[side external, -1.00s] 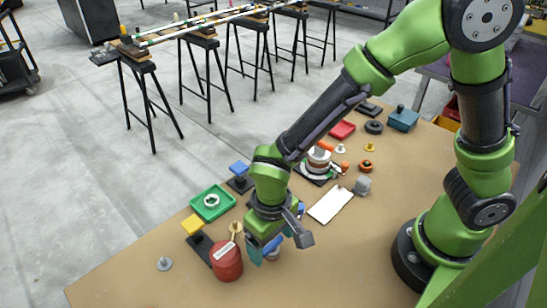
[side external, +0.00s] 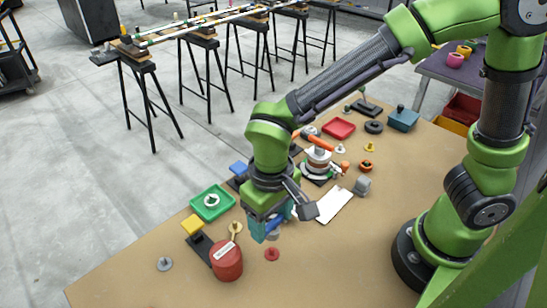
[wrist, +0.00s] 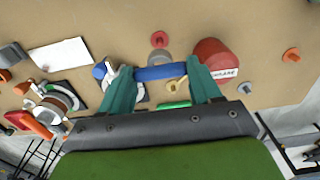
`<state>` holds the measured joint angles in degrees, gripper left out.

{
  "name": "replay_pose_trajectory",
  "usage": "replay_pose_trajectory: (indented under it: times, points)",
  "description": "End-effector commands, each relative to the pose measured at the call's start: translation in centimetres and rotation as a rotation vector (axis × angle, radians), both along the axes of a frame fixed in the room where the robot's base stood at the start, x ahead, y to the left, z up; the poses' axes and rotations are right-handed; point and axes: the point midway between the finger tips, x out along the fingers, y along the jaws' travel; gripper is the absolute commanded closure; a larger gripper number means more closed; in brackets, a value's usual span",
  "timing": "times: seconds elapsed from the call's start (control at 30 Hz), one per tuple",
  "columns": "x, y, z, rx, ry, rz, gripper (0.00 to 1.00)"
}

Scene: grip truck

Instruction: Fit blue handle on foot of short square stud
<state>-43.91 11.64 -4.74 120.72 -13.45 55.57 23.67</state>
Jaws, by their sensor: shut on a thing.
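My gripper (wrist: 162,88) is shut on a blue handle (wrist: 160,73), a bar spanning its two teal fingers in the wrist view. In the side external view my gripper (side external: 273,228) is above the table, between the red can and the white card; the handle is mostly hidden there. A round grey part (wrist: 160,58) shows just beyond the bar; I cannot tell whether they touch. I cannot tell which piece is the short square stud.
A red can (side external: 227,262) stands close on the left, and a small red part (side external: 272,254) lies in front. A green tray (side external: 212,213), a yellow-topped piece (side external: 191,225) and a white card (side external: 333,206) are nearby. The table's front right is clear.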

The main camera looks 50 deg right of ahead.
Motion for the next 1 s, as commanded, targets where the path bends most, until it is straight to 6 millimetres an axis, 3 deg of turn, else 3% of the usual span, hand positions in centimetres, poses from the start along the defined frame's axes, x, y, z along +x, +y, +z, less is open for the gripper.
replay_pose_trajectory:
  times: [0.13, 0.23, 0.4, 0.6, 0.77, 1.0]
  points:
    - [0.3, -0.3, 2.2, 0.002, -0.002, -0.012, 0.70]
    - [1.6, -1.6, 2.9, 0.002, -0.005, -0.066, 0.70]
    - [5.8, -5.8, 4.6, 0.006, -0.018, -0.168, 0.70]
    - [8.9, -9.8, 6.6, 0.003, -0.017, -0.168, 0.70]
    - [9.1, -10.1, 7.2, -0.001, -0.004, -0.096, 0.70]
    - [8.9, -10.1, 5.5, -0.002, 0.004, -0.079, 0.70]
